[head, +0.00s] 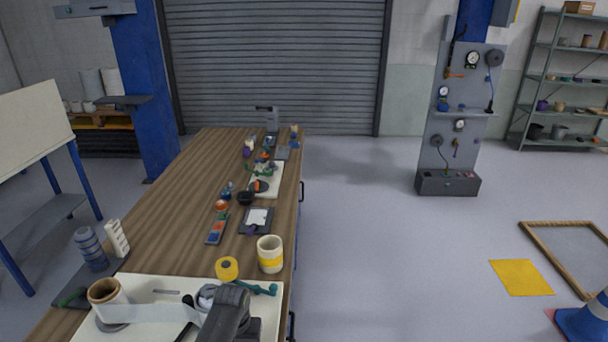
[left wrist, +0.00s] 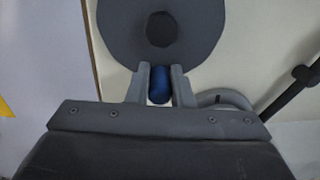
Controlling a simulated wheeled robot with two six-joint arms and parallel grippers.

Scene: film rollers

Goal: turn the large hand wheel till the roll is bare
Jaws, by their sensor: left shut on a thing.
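The large hand wheel is a dark grey disc (left wrist: 118,35) with a darker hub in the left wrist view. A blue handle (left wrist: 160,88) stands at its near edge. My left gripper (left wrist: 160,75) is shut on this handle, one finger on each side. In the head view my left gripper (head: 228,292) covers most of the wheel and handle. The roll (head: 106,292) stands upright at the left of a white board (head: 258,326), with a brown open core. A pale film strip (head: 150,314) runs from it rightward toward the wheel side. How much film remains is unclear. My right gripper is out of view.
A yellow tape roll (head: 227,268), a cream and yellow cup (head: 270,254) and a green part (head: 262,288) stand close behind the wheel. A blue-grey ribbed cylinder (head: 91,248) and a white block (head: 117,238) stand behind the roll.

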